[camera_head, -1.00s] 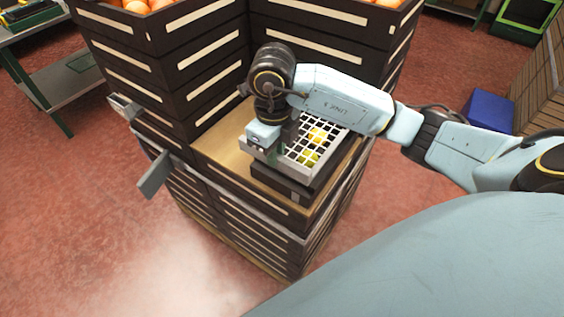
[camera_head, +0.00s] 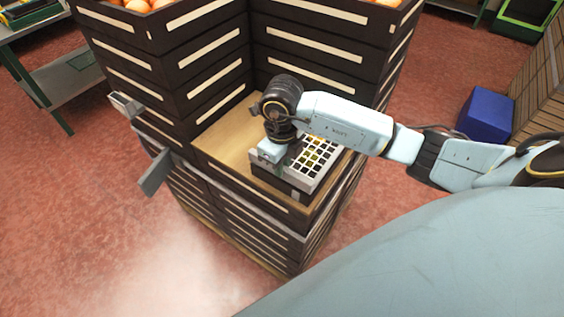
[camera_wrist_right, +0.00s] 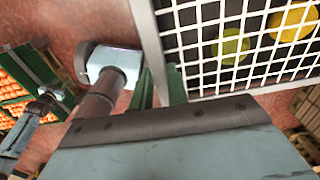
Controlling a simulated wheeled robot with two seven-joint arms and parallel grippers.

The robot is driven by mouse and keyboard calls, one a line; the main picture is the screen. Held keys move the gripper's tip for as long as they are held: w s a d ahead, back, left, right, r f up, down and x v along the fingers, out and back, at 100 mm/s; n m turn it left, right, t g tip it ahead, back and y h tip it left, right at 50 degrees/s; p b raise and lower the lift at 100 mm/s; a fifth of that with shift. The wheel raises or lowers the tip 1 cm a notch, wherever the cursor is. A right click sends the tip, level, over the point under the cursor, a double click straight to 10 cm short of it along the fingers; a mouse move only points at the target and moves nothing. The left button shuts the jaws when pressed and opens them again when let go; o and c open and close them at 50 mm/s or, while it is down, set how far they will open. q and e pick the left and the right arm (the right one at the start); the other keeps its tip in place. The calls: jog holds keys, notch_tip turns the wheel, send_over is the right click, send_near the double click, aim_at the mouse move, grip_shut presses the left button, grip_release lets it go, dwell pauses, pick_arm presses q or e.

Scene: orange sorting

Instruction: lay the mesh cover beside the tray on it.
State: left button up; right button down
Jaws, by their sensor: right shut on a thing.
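The mesh cover (camera_head: 335,150), a pale frame with a white grid, lies over the dark tray (camera_head: 272,182) on the wooden top of the crate stack. It looks level and roughly lined up with the tray. Whether it rests fully on the rim I cannot tell. My right gripper (camera_head: 270,160) is shut on the cover's left edge; its fingertips are mostly hidden in the head view. In the right wrist view, the green fingers (camera_wrist_right: 160,86) are at the cover's frame (camera_wrist_right: 152,45). A green fruit (camera_wrist_right: 230,47) and a yellow fruit (camera_wrist_right: 292,22) show beneath the grid.
Tall dark crates (camera_head: 205,60) with oranges on top stand behind and left of the tray. Bare wooden board (camera_head: 225,140) lies free left of the tray. A blue box (camera_head: 486,115) stands on the floor at right.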

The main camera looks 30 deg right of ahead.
jog(key=shift+f+b, duration=0.35)
jog(key=shift+f, duration=0.1)
jog(key=c, duration=1.4)
grip_release()
jog(key=shift+o, duration=0.2)
jog(key=shift+r, duration=0.2)
jog(key=shift+r+p, duration=0.3)
jog(key=shift+p, duration=0.15)
notch_tip(320, 180, up, 12)
jog(key=shift+a, duration=0.15)
